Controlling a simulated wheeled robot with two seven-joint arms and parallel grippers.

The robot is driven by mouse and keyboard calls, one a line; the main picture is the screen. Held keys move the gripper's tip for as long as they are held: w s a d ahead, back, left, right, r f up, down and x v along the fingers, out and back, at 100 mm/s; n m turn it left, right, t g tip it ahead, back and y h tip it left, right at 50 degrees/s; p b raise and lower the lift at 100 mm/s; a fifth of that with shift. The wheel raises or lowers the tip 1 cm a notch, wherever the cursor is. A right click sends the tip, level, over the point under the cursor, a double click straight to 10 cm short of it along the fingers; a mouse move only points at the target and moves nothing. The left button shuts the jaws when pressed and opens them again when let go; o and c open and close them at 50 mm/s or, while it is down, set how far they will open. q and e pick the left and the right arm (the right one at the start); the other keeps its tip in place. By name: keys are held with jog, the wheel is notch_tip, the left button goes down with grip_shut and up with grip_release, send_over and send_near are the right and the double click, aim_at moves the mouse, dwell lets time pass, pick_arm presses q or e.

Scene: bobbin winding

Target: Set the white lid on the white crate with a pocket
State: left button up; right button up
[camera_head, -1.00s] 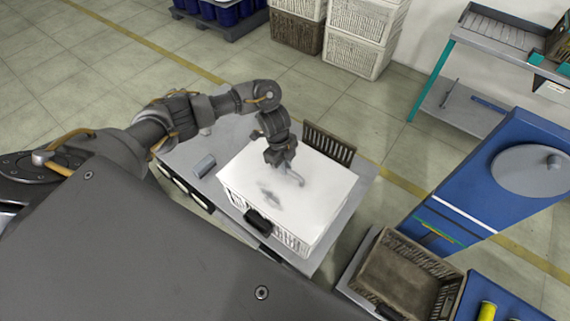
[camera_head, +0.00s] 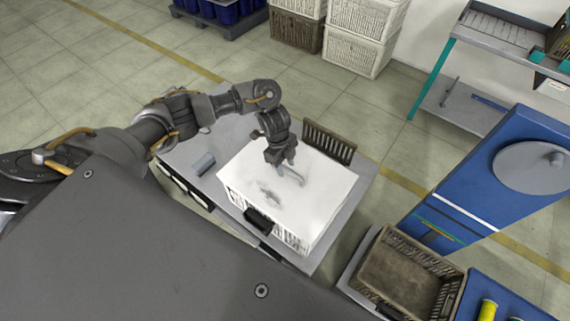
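The white lid (camera_head: 315,195) lies over the top of the white crate (camera_head: 236,203), which stands on a grey table. The lid looks flat and covers the crate's opening. A black pocket (camera_head: 259,220) shows on the crate's near side. My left gripper (camera_head: 290,176) points down over the middle of the lid, close to its handle (camera_head: 297,176). Whether its fingers touch or grip the handle is too small to tell. My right gripper is out of the picture.
A brown slatted crate (camera_head: 328,142) stands behind the white crate. A small grey block (camera_head: 204,164) lies to the left on the table (camera_head: 344,215). A brown basket (camera_head: 405,270) and a blue workbench (camera_head: 480,185) are to the right.

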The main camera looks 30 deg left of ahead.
pick_arm(q)
jog(key=p+v, duration=0.1)
jog(key=v, duration=0.9)
jog(key=shift+r, duration=0.35)
